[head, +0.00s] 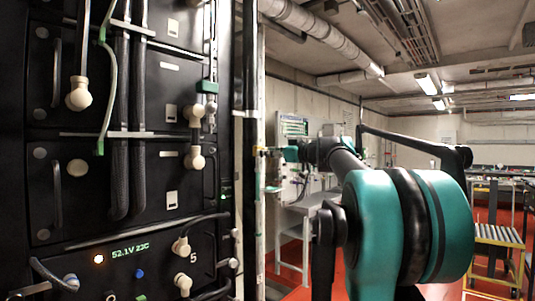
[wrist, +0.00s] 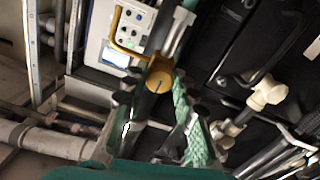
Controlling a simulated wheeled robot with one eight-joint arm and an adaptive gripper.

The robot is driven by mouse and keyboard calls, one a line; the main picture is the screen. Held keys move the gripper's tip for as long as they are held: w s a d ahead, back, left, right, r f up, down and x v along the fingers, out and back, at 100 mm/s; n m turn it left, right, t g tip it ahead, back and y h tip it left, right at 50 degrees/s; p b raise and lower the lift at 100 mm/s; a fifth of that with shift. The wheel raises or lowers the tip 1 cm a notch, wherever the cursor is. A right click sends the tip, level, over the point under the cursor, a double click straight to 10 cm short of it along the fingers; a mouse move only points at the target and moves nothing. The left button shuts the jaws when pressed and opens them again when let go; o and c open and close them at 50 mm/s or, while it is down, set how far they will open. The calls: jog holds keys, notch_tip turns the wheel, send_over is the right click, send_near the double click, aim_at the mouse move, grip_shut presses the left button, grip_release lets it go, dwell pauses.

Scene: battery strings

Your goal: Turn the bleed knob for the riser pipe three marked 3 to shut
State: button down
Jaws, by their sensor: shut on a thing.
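In the head view my gripper (head: 272,153) is at the pale upright pipe (head: 259,205) beside the black cabinet. A small yellow spot shows there, with the rest of the knob hidden or too small. No number 3 is readable, and I cannot tell how far the knob is turned.
The black battery cabinet (head: 100,200) with cables and cream plugs (head: 79,95) fills the left. Red floor (head: 330,285) lies right.

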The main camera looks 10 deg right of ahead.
jog(key=shift+m, duration=17.9)
jog(key=shift+f, duration=0.1)
jog(key=c, duration=1.2)
grip_release()
